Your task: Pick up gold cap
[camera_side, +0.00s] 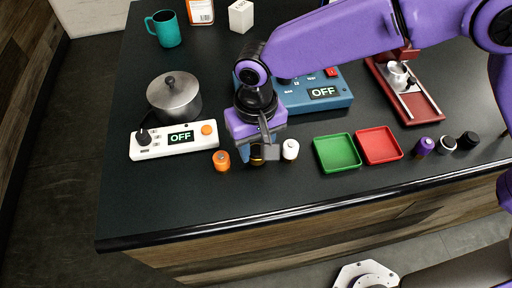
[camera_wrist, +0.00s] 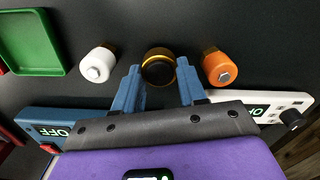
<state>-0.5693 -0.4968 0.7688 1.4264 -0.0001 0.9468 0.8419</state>
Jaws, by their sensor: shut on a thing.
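The gold cap (camera_wrist: 158,66) is a short black cylinder with a gold band, standing on the dark counter. In the wrist view it sits between the blue fingertips of my gripper (camera_wrist: 157,82). In the side view my gripper (camera_side: 262,153) points down over the gold cap (camera_side: 257,161), which is partly hidden by the fingers. The gripper is shut on the cap, which appears to be at counter level.
A white cap (camera_side: 290,149) and an orange cap (camera_side: 221,160) stand close on either side. A green tray (camera_side: 337,152) and a red tray (camera_side: 379,145) lie to the right. A white scale-like unit (camera_side: 176,138) and a blue unit (camera_side: 322,92) stand behind. The front counter is clear.

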